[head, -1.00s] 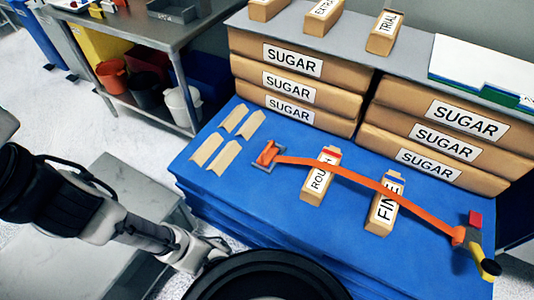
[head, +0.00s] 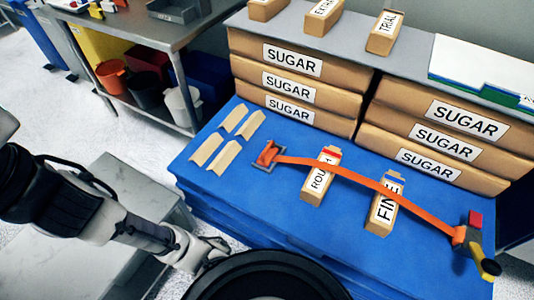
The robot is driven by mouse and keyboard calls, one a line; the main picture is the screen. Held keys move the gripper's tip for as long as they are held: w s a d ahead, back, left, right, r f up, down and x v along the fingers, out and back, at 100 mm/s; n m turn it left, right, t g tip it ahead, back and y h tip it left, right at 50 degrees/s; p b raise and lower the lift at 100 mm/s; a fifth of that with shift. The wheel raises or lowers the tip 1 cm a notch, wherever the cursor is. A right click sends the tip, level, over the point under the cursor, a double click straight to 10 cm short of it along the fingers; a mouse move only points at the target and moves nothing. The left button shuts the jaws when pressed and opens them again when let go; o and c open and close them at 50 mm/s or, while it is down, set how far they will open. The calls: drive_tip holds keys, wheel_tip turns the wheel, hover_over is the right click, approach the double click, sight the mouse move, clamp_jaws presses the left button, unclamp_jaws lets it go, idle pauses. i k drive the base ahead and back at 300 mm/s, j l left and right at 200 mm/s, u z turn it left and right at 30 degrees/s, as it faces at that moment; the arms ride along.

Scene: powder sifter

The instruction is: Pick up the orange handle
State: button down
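An orange handle-like piece (head: 268,152) sits in a small grey bracket (head: 256,163) at the left part of the blue surface. A long orange strap (head: 345,172) runs from it to the right, over two upright-labelled packs, to a grey tool (head: 473,240) with red, yellow and black parts at the right edge. My gripper (head: 212,250) is low in the picture, left of the blue surface's front and well apart from the orange piece. Its fingertips are small and partly hidden by a dark round shape at the bottom, so its opening is unclear.
The ROUGH pack (head: 321,178) and FINE pack (head: 384,208) lie under the strap. Several tan folded pieces (head: 224,157) lie on the left of the blue surface (head: 270,205). Stacked SUGAR bags (head: 290,85) stand behind. A metal table (head: 150,30) is at the back left.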

sight(269, 152)
drive_tip(key=i+j+z, duration=0.3)
drive_tip(key=z, duration=0.15)
drive_tip(key=i+j+z, duration=0.25)
drive_tip(key=j+z, duration=0.2)
